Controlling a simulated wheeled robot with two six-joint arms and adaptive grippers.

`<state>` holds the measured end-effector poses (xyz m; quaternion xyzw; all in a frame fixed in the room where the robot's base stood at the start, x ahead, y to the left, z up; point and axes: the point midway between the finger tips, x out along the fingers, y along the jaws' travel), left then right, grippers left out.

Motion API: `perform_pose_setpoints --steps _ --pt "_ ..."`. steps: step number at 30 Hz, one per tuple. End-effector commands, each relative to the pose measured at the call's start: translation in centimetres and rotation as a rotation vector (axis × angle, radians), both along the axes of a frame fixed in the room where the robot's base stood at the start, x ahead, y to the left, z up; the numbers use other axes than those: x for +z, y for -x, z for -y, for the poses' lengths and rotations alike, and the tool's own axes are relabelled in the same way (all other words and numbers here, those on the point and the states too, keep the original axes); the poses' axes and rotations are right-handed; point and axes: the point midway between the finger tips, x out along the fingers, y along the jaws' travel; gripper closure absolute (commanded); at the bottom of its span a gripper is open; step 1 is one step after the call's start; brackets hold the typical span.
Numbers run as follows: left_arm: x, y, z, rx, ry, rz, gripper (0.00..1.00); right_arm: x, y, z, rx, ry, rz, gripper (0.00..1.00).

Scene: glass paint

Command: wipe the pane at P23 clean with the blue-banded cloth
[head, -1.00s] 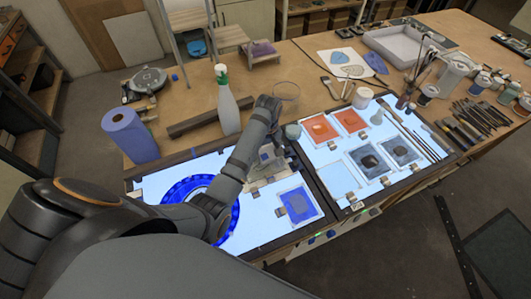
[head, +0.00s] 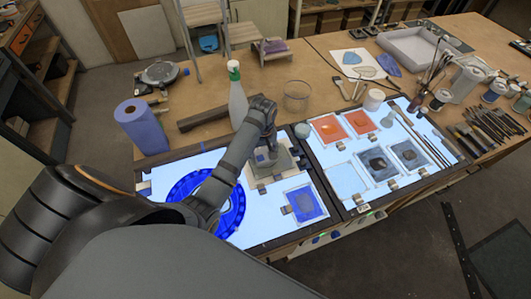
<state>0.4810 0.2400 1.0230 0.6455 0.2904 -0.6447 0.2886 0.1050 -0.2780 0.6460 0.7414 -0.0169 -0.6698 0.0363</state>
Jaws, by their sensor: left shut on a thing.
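My left gripper (head: 268,146) points down over a pale pane (head: 284,160) on the left light table (head: 262,224). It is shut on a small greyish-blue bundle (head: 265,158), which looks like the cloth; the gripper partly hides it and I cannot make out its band. The bundle is at or just above the pane; I cannot tell whether it touches. A pane with a blue patch (head: 304,203) lies nearer the front right corner. Pane labels are too small to read, so I cannot tell which is P23. My right gripper is out of view.
A round blue glass piece (head: 232,214) lies partly under my left arm. A spray bottle (head: 237,100), a glass jar (head: 297,96) and a blue roll (head: 140,127) stand behind. The right light table (head: 352,206) holds orange and grey panes and long tools.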

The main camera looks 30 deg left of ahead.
Motion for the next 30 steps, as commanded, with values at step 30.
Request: perform_pose_setpoints --steps 30 --pt "0.2 -2.7 3.9 0.000 0.002 0.001 0.60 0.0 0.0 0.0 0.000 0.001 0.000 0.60"
